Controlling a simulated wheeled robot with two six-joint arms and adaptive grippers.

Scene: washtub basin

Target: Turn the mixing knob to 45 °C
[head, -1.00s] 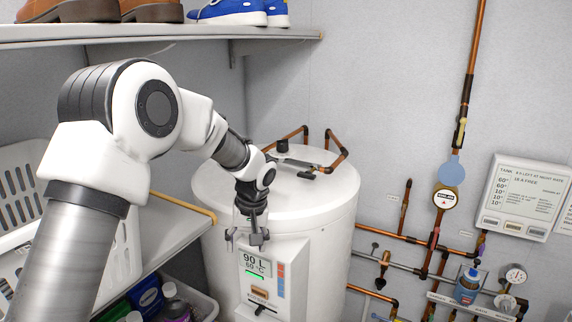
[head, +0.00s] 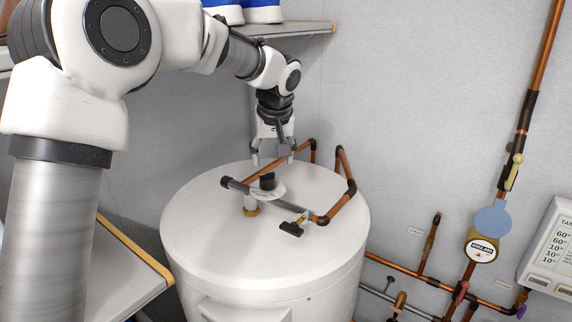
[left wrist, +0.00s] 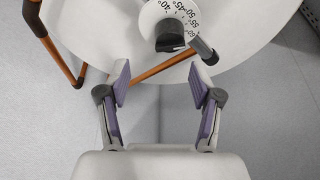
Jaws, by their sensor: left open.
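The mixing knob (head: 267,181) is a small black knob on a white round dial on top of the white tank. In the left wrist view the black knob (left wrist: 170,36) sits on the dial (left wrist: 181,13), whose printed marks include 40°, 45°, 50° and 55°. I cannot surely read which mark it points to. My left gripper (head: 272,157) is open and empty, pointing down above and behind the knob, apart from it. In the left wrist view its spread fingers (left wrist: 160,84) lie below the knob, with nothing between them. My right gripper is in neither view.
The white tank (head: 200,230) fills the middle. Copper pipes (head: 343,205) loop over its top, close to the knob, with a small black-handled valve (head: 291,228). A shelf (head: 290,30) with shoes hangs behind. Wall pipes with a gauge (head: 481,250) stand at the right.

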